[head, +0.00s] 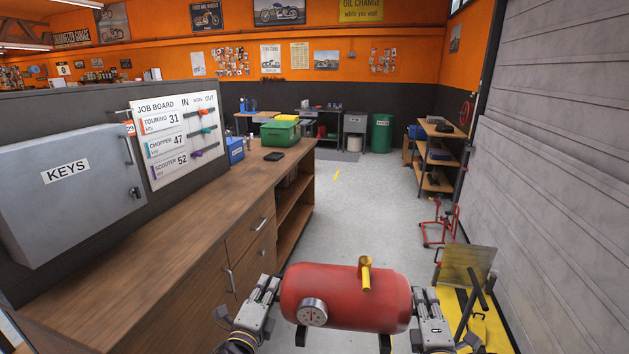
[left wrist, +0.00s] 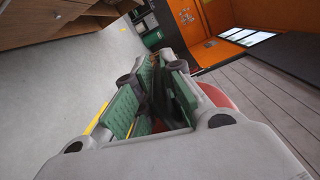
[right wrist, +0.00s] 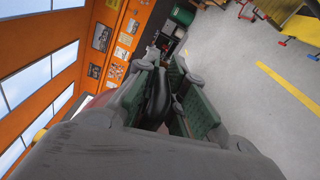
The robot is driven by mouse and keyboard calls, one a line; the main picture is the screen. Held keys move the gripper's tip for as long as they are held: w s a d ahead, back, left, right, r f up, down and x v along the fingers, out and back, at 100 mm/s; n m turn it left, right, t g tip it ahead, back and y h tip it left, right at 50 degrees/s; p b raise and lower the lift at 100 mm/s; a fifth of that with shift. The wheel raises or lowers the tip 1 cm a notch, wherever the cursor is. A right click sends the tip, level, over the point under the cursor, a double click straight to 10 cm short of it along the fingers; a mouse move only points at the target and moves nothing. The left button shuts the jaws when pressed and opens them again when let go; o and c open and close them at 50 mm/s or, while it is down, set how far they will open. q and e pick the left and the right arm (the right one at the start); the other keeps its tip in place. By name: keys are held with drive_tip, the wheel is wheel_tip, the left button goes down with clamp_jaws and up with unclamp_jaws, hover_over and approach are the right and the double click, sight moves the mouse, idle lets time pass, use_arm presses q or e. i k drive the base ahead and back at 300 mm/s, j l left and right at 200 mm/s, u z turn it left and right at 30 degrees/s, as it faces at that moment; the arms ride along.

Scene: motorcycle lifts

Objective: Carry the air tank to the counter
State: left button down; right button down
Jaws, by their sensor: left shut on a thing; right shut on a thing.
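The red air tank (head: 345,297) hangs level in front of me in the head view, with a round gauge on its front, a yellow fitting on top and black feet below. My left gripper (head: 270,290) is shut on the tank's left end. My right gripper (head: 424,301) is shut on its right end. In the left wrist view the left fingers (left wrist: 158,90) partly hide the red tank; in the right wrist view the right fingers (right wrist: 160,95) close on a dark part. The wooden counter (head: 170,225) is to the left, with the tank beside its near part, over the floor.
On the counter are a green case (head: 280,133), a blue box (head: 235,150) and a dark flat item (head: 274,156). A grey key cabinet (head: 75,190) and job board (head: 178,140) stand behind it. A red stand (head: 437,222) and yellow equipment (head: 478,318) are at right. The aisle floor (head: 350,215) ahead is clear.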

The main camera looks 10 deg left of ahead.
sight(216, 206)
drive_tip(key=i, duration=2.2)
drive_tip(key=i+u, duration=0.3)
drive_tip(key=i, duration=0.45)
drive_tip(key=l, duration=0.05)
